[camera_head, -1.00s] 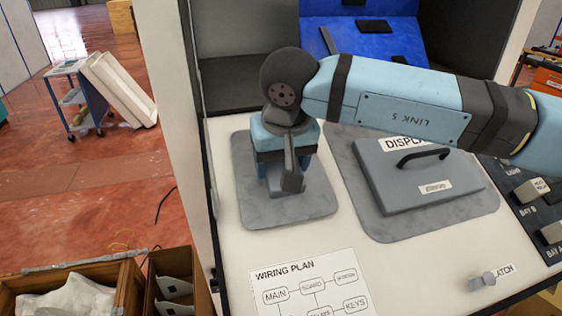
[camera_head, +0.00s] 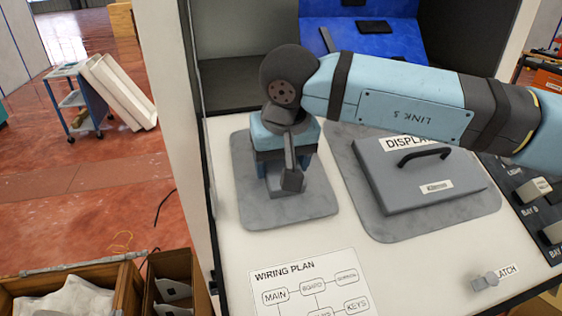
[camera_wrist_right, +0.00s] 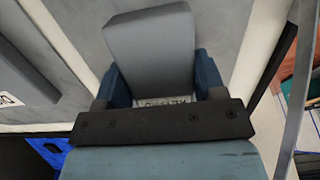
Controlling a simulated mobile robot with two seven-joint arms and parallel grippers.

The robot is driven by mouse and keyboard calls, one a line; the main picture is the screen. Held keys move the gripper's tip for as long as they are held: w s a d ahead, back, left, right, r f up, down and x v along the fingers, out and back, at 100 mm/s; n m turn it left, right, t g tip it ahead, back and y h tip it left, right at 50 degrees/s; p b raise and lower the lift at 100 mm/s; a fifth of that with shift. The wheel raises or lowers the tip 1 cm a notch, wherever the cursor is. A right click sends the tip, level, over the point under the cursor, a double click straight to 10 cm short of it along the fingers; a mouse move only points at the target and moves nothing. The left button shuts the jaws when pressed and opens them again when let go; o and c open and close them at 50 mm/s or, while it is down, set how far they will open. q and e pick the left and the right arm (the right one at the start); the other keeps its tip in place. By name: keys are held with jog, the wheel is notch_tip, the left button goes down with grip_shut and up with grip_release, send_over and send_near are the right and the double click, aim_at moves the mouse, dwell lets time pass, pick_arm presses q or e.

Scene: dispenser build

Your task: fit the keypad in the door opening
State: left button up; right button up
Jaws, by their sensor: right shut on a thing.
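My right gripper (camera_head: 284,170) points down over the left grey plate of the white door panel. It is shut on a grey block, which I take to be the keypad (camera_wrist_right: 150,50). In the right wrist view the block stands between the two blue fingers, with a partly covered label at its near end. In the head view the gripper hides most of the block. The grey plate (camera_head: 250,195) shows around it; no bare opening is visible, and I cannot tell whether the block is seated. My left gripper is not in view.
A grey display cover (camera_head: 425,185) with a black handle lies to the right, under my forearm. A wiring plan (camera_head: 305,285) and a latch knob (camera_head: 485,281) are nearer. Open wooden boxes (camera_head: 130,285) stand at lower left. A dark cabinet interior is behind.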

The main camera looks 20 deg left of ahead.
jog(key=shift+b, duration=0.45)
dwell(0.8)
jog(key=shift+w+a+f+b, duration=0.1)
jog(key=shift+f+b, duration=0.2)
dwell(0.7)
dwell(0.3)
jog(key=o, duration=1.2)
jog(key=shift+r, duration=0.2)
jog(key=shift+p+v, duration=0.75)
jog(key=shift+v, duration=2.1)
